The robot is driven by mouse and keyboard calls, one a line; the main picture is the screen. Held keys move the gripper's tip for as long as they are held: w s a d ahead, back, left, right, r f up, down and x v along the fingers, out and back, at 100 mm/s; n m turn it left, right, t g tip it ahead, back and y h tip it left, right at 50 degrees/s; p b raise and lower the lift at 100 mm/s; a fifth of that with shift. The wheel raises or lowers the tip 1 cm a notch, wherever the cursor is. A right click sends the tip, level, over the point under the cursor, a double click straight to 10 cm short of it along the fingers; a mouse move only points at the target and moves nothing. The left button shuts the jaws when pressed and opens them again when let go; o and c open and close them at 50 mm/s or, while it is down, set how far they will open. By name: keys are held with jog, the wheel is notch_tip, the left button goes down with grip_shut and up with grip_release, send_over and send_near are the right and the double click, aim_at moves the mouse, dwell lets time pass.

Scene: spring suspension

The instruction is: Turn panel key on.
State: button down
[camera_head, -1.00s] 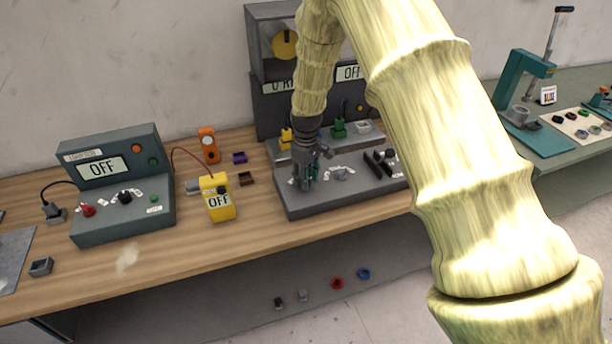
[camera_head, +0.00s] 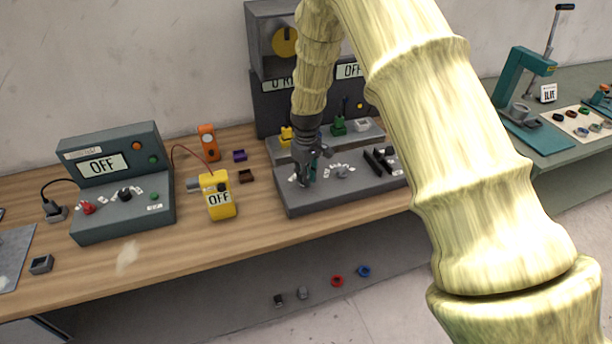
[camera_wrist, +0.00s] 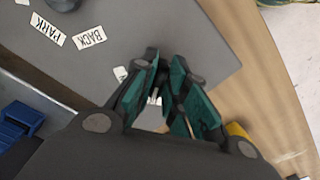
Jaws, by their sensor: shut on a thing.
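My gripper (camera_head: 306,180) points down at the left part of this panel. In the wrist view, its teal fingers (camera_wrist: 172,82) are close together above the panel surface, near labels reading PARK and BACK. A small pale metal piece (camera_wrist: 155,97) shows between the fingers. The fingers hide most of what they hold; the key's shape and angle cannot be made out.
A teal-grey console (camera_head: 125,215) reading OFF stands at the left. A yellow meter (camera_head: 217,197) reading OFF and an orange device (camera_head: 208,143) stand between it and the panel. A teal press (camera_head: 522,80) stands at the right. Bare wood lies along the bench front.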

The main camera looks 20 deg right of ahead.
jog(key=m+b, duration=0.1)
jog(key=m, duration=0.4)
jog(key=shift+a+m, duration=0.1)
jog(key=shift+m, duration=0.2)
jog(key=m, duration=0.5)
jog(key=shift+a+m, duration=0.2)
jog(key=shift+m, duration=0.1)
dwell(0.3)
jog(key=c, duration=1.4)
grip_release()
jog(key=shift+c, duration=0.2)
notch_tip(320, 180, up, 12)
jog(key=shift+b, duration=0.3)
